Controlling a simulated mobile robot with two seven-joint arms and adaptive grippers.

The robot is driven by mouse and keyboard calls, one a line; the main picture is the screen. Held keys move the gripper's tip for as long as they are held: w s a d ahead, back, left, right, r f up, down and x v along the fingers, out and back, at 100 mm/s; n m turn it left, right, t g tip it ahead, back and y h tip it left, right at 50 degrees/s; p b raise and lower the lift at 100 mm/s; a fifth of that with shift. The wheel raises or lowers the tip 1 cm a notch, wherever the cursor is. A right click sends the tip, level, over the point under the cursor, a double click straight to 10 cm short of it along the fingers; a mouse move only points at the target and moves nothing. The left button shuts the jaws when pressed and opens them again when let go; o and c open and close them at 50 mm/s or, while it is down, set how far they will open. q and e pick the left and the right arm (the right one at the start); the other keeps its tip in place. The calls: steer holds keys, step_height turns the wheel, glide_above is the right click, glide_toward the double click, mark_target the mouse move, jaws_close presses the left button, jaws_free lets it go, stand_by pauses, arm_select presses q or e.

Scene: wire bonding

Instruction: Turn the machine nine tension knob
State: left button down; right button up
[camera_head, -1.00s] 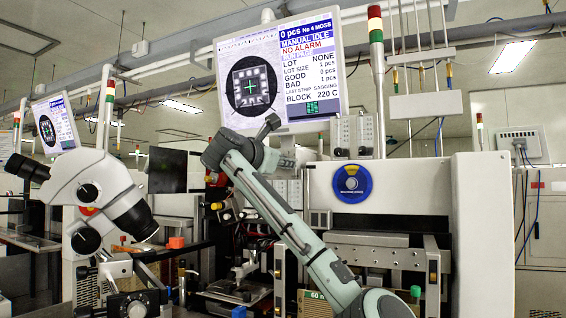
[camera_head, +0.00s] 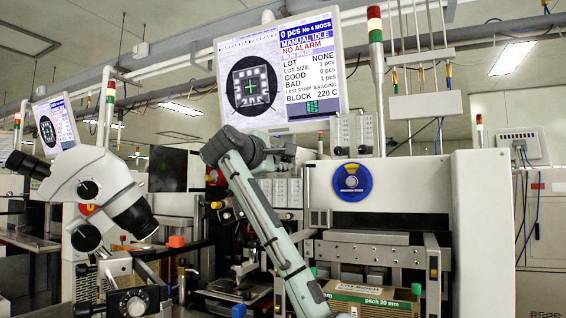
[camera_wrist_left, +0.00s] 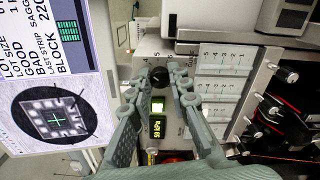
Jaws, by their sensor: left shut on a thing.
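A round black knob (camera_wrist_left: 158,78) sits on a pale panel with printed dial numbers in the left wrist view. My left gripper (camera_wrist_left: 159,73) has one grey finger on each side of the knob and is shut on it. My right gripper is in neither view.
A monitor (camera_head: 280,75) stands above the gripper. A white microscope (camera_head: 100,195) is at the left. A blue round dial (camera_head: 352,182) is on the white machine housing (camera_head: 410,185) to the right. A cardboard box (camera_head: 365,296) lies low in front.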

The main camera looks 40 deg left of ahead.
arm_select(q)
steer(key=shift+f+m, duration=0.1)
steer(key=shift+m, duration=0.9)
steer(key=m, duration=0.2)
steer(key=shift+m, duration=0.3)
steer(key=m, duration=0.3)
steer(key=shift+b, duration=0.3)
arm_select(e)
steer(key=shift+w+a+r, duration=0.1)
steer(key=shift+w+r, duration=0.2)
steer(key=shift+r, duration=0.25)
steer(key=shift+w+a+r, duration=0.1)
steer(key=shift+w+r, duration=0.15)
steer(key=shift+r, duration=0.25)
arm_select(q)
steer(key=shift+m, duration=0.5)
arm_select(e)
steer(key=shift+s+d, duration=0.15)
arm_select(q)
steer(key=c, duration=1.4)
jaws_free()
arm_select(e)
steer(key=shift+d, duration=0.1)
